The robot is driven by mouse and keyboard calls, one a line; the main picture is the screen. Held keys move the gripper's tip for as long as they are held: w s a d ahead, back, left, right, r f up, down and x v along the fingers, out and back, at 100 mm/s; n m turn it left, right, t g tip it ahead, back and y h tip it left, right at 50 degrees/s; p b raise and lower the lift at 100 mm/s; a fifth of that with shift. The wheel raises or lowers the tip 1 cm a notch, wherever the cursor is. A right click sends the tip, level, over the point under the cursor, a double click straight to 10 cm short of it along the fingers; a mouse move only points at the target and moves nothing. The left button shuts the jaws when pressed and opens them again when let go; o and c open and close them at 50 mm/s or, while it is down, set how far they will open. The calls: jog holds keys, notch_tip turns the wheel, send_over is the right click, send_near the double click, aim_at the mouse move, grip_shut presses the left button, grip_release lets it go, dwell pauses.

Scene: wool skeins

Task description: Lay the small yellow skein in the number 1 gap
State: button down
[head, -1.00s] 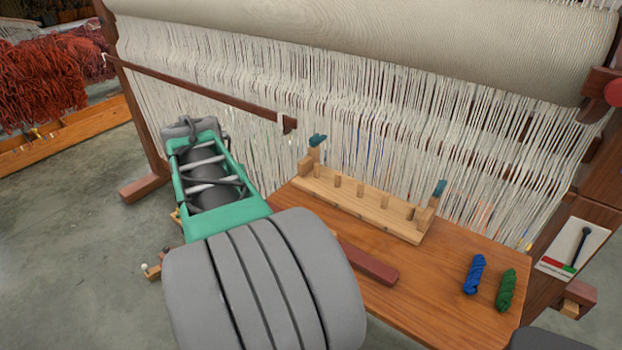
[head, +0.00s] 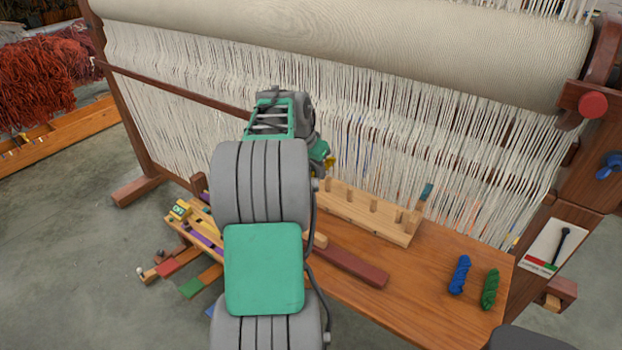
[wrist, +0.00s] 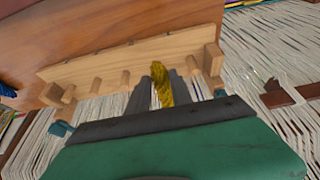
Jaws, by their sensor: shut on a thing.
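A small yellow skein (wrist: 163,88) is held between the dark fingers of my gripper (wrist: 168,74), with its end pointing toward the peg rack. A bit of the yellow skein also shows beside the arm in the head view (head: 330,161). The wooden peg rack (head: 385,224) stands on the bench against the warp, with a row of short pegs and taller end posts. In the wrist view the rack (wrist: 130,58) lies just beyond the fingertips. My arm hides the rack's left end in the head view. I cannot read any gap numbers.
A blue skein (head: 459,275) and a green skein (head: 490,289) lie at the bench's right. A dark red bar (head: 345,266) lies in front of the rack. The loom's white warp threads (head: 400,140) rise close behind. The bench between bar and skeins is clear.

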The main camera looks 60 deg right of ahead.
jog(key=f, duration=0.1)
jog(key=w+d+f, duration=0.2)
jog(key=f, duration=0.1)
jog(key=shift+w+d+p, duration=0.15)
jog(key=shift+p, duration=0.15)
jog(key=shift+w+d+f, duration=0.1)
jog(key=shift+w+f, duration=0.05)
jog(key=shift+f, duration=1.65)
jog(key=shift+f, duration=0.1)
jog(key=shift+f, duration=0.15)
jog(key=c, duration=1.1)
grip_release()
jog(key=shift+c, duration=0.2)
